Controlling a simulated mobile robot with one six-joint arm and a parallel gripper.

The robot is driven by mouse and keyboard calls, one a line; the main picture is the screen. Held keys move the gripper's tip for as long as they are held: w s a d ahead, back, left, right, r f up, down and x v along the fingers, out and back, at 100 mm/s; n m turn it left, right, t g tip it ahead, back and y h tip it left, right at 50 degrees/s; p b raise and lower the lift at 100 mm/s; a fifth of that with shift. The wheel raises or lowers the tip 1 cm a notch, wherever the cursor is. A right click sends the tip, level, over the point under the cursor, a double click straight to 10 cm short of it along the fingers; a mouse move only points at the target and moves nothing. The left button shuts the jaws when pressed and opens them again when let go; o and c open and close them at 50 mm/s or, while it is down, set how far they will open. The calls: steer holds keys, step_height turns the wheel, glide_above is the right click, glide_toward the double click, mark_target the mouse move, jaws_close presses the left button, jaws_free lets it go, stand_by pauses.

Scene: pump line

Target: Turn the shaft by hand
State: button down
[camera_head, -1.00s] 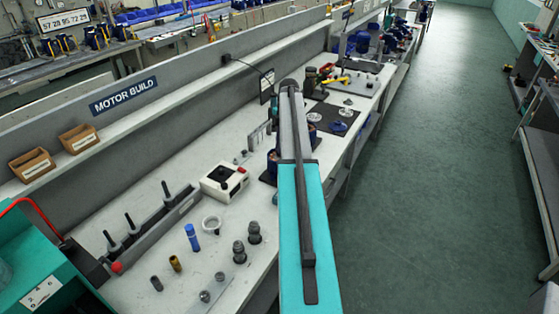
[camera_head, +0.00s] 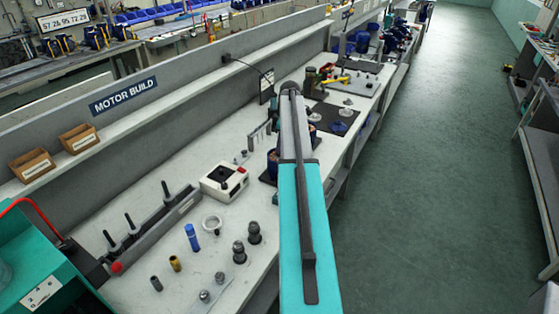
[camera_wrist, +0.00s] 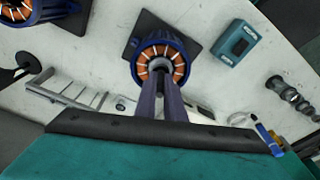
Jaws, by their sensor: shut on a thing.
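A blue motor housing (camera_wrist: 178,42) with copper windings around its bore stands on a dark mat in the wrist view. The two fingers of my gripper (camera_wrist: 160,76) reach to the middle of the bore and are shut on the shaft (camera_wrist: 159,67), of which only a small grey part shows between the tips. In the head view the motor (camera_head: 272,163) is partly hidden behind my arm, and my gripper is hidden there too.
A second wound motor housing (camera_wrist: 22,12) stands at the upper left of the wrist view, with a metal rack (camera_wrist: 70,97) near it. A white control box (camera_head: 224,182) and several dark turned parts (camera_head: 239,252) are on the bench. The floor aisle at right is clear.

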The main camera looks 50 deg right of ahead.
steer(key=shift+m, duration=1)
steer(key=c, duration=1.8)
jaws_free()
steer(key=shift+c, duration=0.3)
steer(key=shift+r+p, duration=1.35)
steer(key=shift+r, duration=1.65)
steer(key=shift+s, duration=0.1)
